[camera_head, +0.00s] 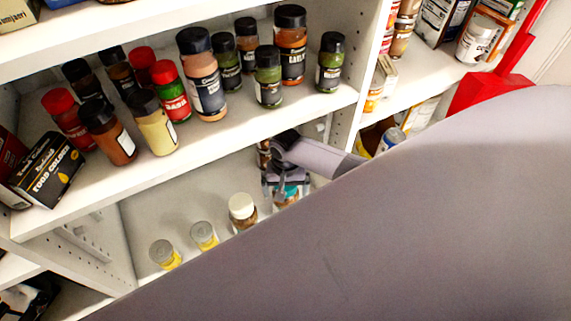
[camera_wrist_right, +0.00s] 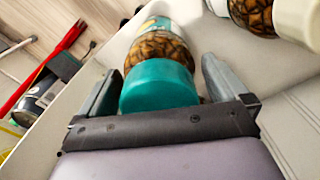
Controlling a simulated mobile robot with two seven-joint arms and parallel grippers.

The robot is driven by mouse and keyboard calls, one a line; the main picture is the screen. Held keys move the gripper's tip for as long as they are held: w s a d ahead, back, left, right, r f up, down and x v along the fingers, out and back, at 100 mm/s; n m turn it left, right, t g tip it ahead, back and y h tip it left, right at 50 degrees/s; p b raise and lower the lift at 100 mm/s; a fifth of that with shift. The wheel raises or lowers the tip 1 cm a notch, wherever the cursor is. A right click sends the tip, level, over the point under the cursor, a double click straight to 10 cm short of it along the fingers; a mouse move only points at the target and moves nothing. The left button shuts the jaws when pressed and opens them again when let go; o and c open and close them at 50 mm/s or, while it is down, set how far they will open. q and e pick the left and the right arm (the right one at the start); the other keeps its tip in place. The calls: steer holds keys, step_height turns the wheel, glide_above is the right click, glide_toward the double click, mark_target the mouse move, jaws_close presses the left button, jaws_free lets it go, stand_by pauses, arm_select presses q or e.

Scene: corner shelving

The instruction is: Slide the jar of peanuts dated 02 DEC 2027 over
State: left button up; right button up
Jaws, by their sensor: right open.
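A jar with a teal lid (camera_wrist_right: 158,86) and brown contents stands between the open fingers of my right gripper (camera_wrist_right: 162,70) in the right wrist view. A small gap shows beside the lid at each finger. In the head view the teal-lidded jar (camera_head: 287,193) is on the lower shelf, partly hidden by my right gripper (camera_head: 279,185). A jar with a cream lid (camera_head: 242,206) stands to its left; a cream-lidded jar also shows at the upper right of the wrist view (camera_wrist_right: 300,20). No date is readable on any jar. My left gripper is not in view.
Two yellow jars with grey lids (camera_head: 184,245) stand farther left on the lower shelf. The upper shelf (camera_head: 235,145) above my right gripper holds several spice bottles. A vertical divider (camera_head: 352,85) stands to the right. The shelf behind the jars looks bare.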

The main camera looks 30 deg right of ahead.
step_height(320, 180, up, 6)
steer(key=shift+r+p, duration=0.15)
steer(key=shift+p, duration=0.7)
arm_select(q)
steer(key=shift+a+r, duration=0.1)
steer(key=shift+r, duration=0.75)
